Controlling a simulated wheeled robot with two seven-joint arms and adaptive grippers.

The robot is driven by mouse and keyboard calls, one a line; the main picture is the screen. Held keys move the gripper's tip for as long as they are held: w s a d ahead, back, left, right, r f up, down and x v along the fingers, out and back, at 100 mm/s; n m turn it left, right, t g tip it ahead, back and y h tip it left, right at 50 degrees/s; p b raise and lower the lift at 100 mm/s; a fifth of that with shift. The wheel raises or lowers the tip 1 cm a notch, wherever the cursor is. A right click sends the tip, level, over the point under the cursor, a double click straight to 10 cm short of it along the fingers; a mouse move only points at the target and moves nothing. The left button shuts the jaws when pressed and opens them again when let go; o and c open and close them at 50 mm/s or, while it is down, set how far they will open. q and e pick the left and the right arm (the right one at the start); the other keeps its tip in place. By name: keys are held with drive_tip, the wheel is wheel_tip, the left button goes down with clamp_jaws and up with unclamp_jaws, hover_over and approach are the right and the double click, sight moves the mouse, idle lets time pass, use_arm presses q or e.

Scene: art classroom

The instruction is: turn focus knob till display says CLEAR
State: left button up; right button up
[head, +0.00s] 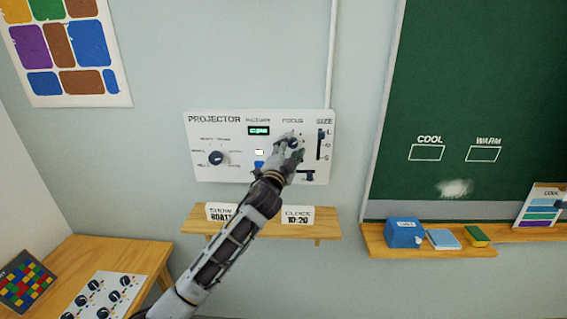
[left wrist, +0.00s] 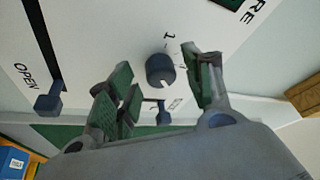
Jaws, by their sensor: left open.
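A white projector panel (head: 200,176) hangs on the wall. Its small display (head: 259,131) glows green and appears to read CLEAR. The focus knob (head: 292,143), at the panel's right half, is partly hidden by my left gripper (head: 289,150) in the head view. In the left wrist view the dark round knob (left wrist: 160,70) with a white pointer line lies between the spread fingers of my left gripper (left wrist: 160,85). The fingers are open, with gaps showing on both sides of the knob. My right gripper is not in view.
Another dial (head: 217,158) sits at the panel's left, and a vertical size slider (head: 319,145) at its right. A wooden shelf (head: 262,229) with two cards is below. A chalkboard (head: 480,90) and ledge (head: 430,249) stand right; a desk (head: 130,255) is lower left.

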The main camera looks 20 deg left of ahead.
use_arm(q)
drive_tip(key=v, duration=1.1)
drive_tip(key=shift+s, duration=0.35)
drive_tip(key=shift+f, duration=0.2)
idle(0.6)
